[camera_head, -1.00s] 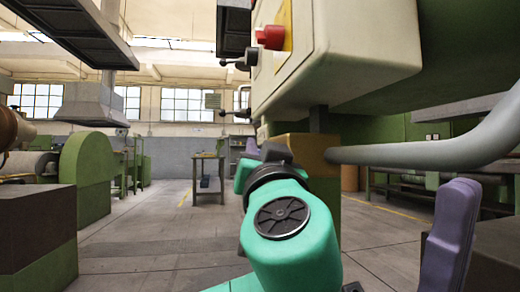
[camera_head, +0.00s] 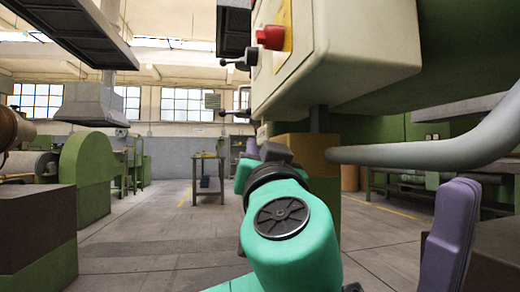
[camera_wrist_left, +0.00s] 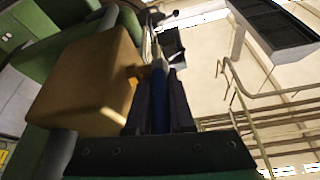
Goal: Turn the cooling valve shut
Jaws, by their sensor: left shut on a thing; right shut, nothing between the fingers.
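In the left wrist view, the cooling valve shows as a small brass-coloured body (camera_wrist_left: 137,73) on the side of a yellow-ochre block. Its blue handle (camera_wrist_left: 158,98) lies between the dark fingers of my left gripper (camera_wrist_left: 160,105), which is shut on it. The handle's far end looks pale. In the head view, the ochre block (camera_head: 303,152) is partly visible below the machine, and my teal left arm hides the valve and most of the left gripper (camera_head: 253,148). My right gripper (camera_head: 452,232), purple-fingered, is at the lower right, shut and empty, apart from the valve.
A cream control box (camera_head: 345,55) with a red button (camera_head: 270,37) and a black-knobbed lever (camera_head: 240,62) hangs above my left arm. A thick grey pipe (camera_head: 430,150) crosses at right. A green machine (camera_head: 87,170) stands at left. Open floor (camera_head: 150,235) lies between.

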